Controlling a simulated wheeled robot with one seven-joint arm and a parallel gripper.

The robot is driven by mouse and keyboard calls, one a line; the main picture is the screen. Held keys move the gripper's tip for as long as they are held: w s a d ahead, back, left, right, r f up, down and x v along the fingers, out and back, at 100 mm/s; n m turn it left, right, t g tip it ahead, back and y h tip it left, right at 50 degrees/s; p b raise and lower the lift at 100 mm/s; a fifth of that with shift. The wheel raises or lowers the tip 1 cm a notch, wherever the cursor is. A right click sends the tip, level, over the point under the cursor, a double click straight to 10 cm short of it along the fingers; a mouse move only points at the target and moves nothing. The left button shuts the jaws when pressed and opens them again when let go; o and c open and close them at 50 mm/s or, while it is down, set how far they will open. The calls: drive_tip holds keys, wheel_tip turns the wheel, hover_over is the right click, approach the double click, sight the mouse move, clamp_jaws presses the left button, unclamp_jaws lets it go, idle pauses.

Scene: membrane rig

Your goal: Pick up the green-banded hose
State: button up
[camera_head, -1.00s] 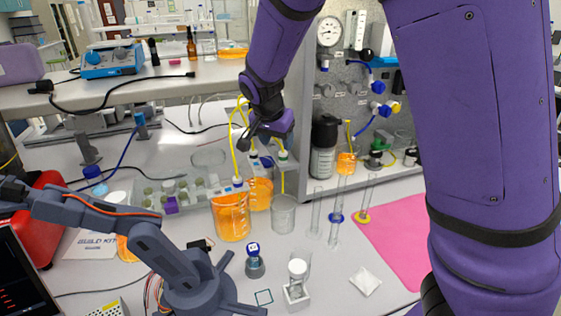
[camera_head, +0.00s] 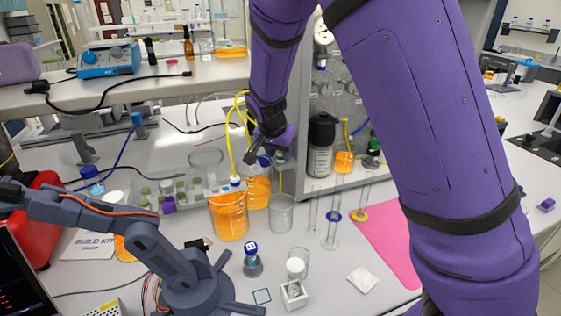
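My gripper (camera_head: 265,154) hangs over the orange beakers, at the tops of the yellow hoses. One dark finger slants down to the left; the other is hard to make out against the hand, so its opening is unclear. The hose's green band is hidden behind my gripper. A thin yellow length (camera_head: 281,182), likely the lower part of the green-banded hose, runs down toward the empty beaker (camera_head: 280,215). Another yellow hose (camera_head: 231,150) with a blue-and-white fitting (camera_head: 235,181) goes into the front orange beaker (camera_head: 229,218).
A second orange beaker (camera_head: 257,193) stands close behind. Glass cylinders (camera_head: 332,228) stand to the right, before a pink mat (camera_head: 388,240). A dark bottle (camera_head: 320,145) is behind them. A grey small robot arm (camera_head: 150,245) occupies the front left. A vial rack (camera_head: 190,190) lies left of the beakers.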

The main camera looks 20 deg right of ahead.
drive_tip(key=c, duration=0.7)
drive_tip(key=shift+o, duration=0.2)
drive_tip(key=shift+r, duration=0.1)
drive_tip(key=shift+r, duration=0.6)
wheel_tip(320, 180, up, 11)
drive_tip(key=s+a, duration=1.2)
drive_tip(key=shift+s+a+f, duration=0.2)
drive_tip(key=shift+s+a, duration=0.2)
